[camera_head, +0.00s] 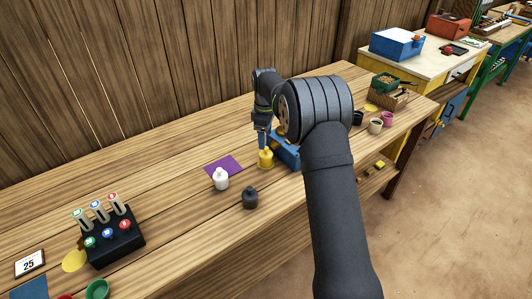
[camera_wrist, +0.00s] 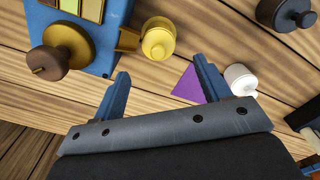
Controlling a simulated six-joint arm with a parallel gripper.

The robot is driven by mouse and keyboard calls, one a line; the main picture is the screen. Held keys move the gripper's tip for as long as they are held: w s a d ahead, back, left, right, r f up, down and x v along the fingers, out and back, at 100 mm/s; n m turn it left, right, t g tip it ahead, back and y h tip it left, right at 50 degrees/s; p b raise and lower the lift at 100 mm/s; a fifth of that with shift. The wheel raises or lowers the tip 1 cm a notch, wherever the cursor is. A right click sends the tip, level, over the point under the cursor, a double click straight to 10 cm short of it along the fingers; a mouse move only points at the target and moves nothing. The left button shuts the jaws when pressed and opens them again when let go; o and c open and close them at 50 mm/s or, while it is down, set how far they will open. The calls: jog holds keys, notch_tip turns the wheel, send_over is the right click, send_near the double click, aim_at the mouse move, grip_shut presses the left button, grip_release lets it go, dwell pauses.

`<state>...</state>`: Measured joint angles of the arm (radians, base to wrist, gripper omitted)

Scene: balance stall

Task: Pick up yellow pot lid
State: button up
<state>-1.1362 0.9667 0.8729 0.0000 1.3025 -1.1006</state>
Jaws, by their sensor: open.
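A yellow lidded pot (camera_head: 265,160) stands on the wooden bench beside a blue box (camera_head: 287,153). In the wrist view its round yellow lid (camera_wrist: 158,40) with a small knob shows near the top, close to the blue box (camera_wrist: 101,58). I cannot make out the seam between lid and pot. My gripper (camera_head: 262,140) points down just above the yellow pot in the head view. In the wrist view my gripper (camera_wrist: 162,67) has its two blue fingers spread apart, with nothing between them. The yellow lid lies beyond the fingertips, apart from them.
A purple sheet (camera_head: 222,166), a white pot (camera_head: 221,180) and a black pot (camera_head: 250,199) stand nearby. A brown knob (camera_wrist: 48,62) sits on the blue box. A dark rack (camera_head: 116,243) is at left. Bare bench lies between rack and pots.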

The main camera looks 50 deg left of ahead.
jog(key=shift+w+f, duration=0.2)
jog(key=shift+f, duration=2.95)
jog(key=c, duration=1.1)
jog(key=shift+r, duration=0.1)
jog(key=shift+c, duration=0.2)
jog(key=shift+r, duration=0.5)
jog(key=r, duration=0.3)
jog(key=shift+w+d+r, duration=0.3)
jog(key=shift+d+r, duration=0.05)
jog(key=w+d+r, duration=0.5)
jog(key=d+r, duration=0.1)
jog(key=d, duration=0.2)
send_over(266, 151)
jog(key=f, duration=0.4)
jog(key=shift+w+a, duration=0.3)
jog(key=shift+w, duration=0.1)
jog(key=shift+s+a+f, duration=0.1)
jog(key=shift+f, duration=3)
